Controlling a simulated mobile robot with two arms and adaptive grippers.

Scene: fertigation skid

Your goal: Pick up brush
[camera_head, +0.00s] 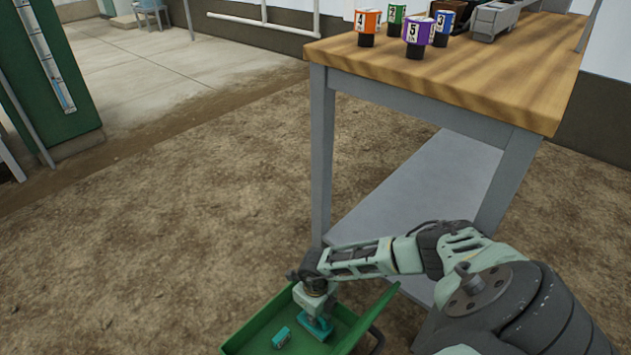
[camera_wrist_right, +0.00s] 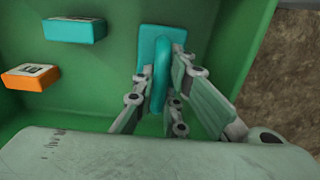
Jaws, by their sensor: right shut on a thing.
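The brush is a teal block with a raised teal handle. In the right wrist view the brush (camera_wrist_right: 161,62) is inside a green cart tray, and my right gripper (camera_wrist_right: 168,92) has its fingers on both sides of the handle, shut on it. In the head view the brush (camera_head: 318,328) shows below my right gripper (camera_head: 316,301), within the tray. I cannot tell whether the brush touches the tray floor. My left gripper is not in view.
The green tray (camera_head: 258,335) also holds a teal box (camera_head: 281,338) and an orange box (camera_wrist_right: 30,76). A wood-topped table (camera_head: 470,65) with several numbered cans, such as the purple one (camera_head: 419,30), stands behind my right arm. Bare dirt (camera_head: 150,250) is clear to the left.

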